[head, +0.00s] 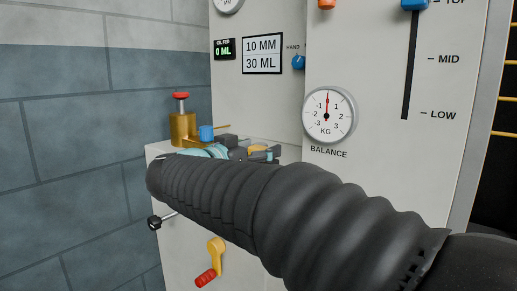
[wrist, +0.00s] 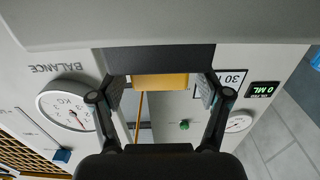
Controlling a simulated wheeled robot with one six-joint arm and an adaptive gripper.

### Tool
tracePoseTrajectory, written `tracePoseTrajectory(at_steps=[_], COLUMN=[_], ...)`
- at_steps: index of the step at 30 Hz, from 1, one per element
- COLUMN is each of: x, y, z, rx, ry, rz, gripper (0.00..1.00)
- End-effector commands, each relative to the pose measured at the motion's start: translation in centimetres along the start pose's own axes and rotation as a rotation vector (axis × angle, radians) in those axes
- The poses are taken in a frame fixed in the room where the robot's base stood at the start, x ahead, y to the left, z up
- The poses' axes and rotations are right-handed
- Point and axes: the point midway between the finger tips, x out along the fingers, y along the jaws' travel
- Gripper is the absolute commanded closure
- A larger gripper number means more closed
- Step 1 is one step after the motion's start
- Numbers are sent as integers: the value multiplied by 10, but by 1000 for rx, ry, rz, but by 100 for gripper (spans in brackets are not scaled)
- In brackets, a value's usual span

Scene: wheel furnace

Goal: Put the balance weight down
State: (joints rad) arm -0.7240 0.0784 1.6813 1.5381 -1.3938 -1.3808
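The balance weight appears to be the yellow block (wrist: 160,80) centred between my fingers in the wrist view. A yellow patch (head: 258,149) shows at my gripper in the head view, over the top of the low cabinet. My gripper (wrist: 161,90) has a pad close against each side of the block and looks shut on it, though contact is hard to see. A dark bar (wrist: 160,58) lies beyond the block. In the head view my arm hides most of my gripper (head: 256,154), and whether the block touches a surface is hidden.
The balance dial (head: 330,114) reads about zero. A brass pot (head: 182,128) with a red knob and a blue part (head: 206,133) stand close left of my gripper. A yellow crank (head: 216,250) and a black-knobbed lever (head: 155,222) stick out from the cabinet front.

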Motion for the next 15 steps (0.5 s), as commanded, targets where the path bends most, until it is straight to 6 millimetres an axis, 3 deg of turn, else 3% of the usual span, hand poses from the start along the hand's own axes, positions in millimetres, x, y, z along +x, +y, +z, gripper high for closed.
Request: tracePoseTrajectory(at_steps=[8,15], x=[-5,-46], y=[-1,-1], z=[-3,-3], rx=[0,0], ry=[0,-1], rz=[-3,-5], gripper=[24,24])
